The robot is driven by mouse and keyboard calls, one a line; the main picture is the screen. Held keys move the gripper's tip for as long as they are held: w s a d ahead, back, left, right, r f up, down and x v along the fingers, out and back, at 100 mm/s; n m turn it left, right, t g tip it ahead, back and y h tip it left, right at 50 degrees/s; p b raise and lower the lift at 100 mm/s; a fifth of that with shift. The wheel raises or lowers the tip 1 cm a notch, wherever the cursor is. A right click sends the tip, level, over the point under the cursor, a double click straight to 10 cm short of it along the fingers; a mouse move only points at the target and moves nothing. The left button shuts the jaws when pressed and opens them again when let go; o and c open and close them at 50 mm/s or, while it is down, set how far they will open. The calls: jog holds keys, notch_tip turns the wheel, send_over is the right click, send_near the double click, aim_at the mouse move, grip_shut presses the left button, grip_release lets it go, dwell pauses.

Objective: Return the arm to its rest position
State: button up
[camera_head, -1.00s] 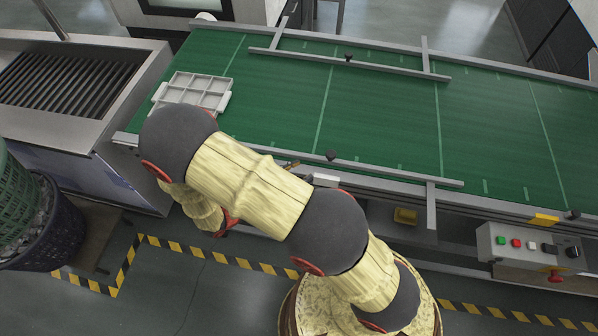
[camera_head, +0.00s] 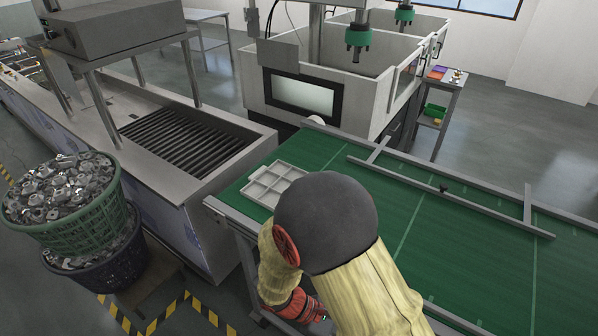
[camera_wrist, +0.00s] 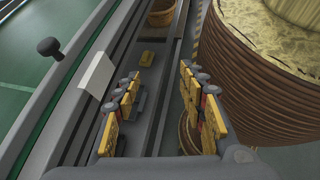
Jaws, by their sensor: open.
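My gripper (camera_wrist: 162,108) shows in the wrist view with its yellow-padded fingers wide apart and nothing between them. It hangs beside the green conveyor's metal side rail, over the grey frame below belt level. In the head view my arm is folded in front of the conveyor, with its bent elbow near the belt's left end. The gripper fingers are hidden there behind or below the arm.
The green conveyor (camera_head: 440,240) carries a white divided tray (camera_head: 272,184) at its left end. A green basket of metal parts (camera_head: 68,205) stands at left.

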jog(key=a+r+m+t+y+b, duration=0.2)
jog(key=a+r+m+t+y, duration=0.15)
jog(key=r+m+y, duration=0.75)
jog(key=d+r+m+t+b, duration=0.2)
jog(key=d+r+t, duration=0.3)
jog(key=r, duration=0.7)
jog(key=shift+s+d+r, duration=0.35)
jog(key=shift+s+d, duration=0.05)
jog(key=shift+d, duration=0.2)
jog(key=shift+c, duration=0.6)
